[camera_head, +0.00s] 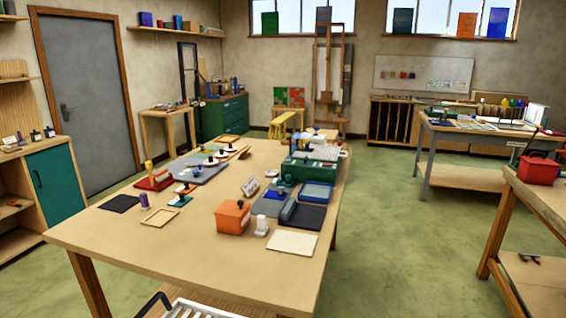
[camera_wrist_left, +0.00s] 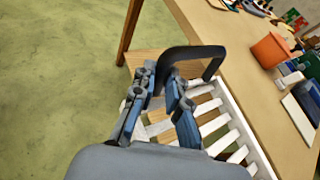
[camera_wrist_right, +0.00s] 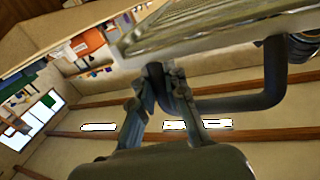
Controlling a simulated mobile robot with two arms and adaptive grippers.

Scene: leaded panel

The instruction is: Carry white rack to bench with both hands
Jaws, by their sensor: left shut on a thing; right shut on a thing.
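The white rack (camera_head: 200,311) shows only in part at the bottom edge of the head view, in front of the wooden workbench (camera_head: 190,260). The rack's white slats (camera_wrist_left: 225,133) also show in the left wrist view. My left gripper (camera_wrist_left: 170,80) is shut on a black handle (camera_wrist_left: 195,52) at one end of the rack. My right gripper (camera_wrist_right: 170,85) is shut on the rack's other dark handle (camera_wrist_right: 272,90), and the rack's pale edge (camera_wrist_right: 190,35) spans the top of the right wrist view. Neither gripper shows in the head view.
The bench top holds an orange box (camera_head: 232,218), a white sheet (camera_head: 292,242), a green case (camera_head: 310,168) and several tools. Its near left part is bare. Another table with a red box (camera_head: 538,170) stands at right. Green floor lies open between them.

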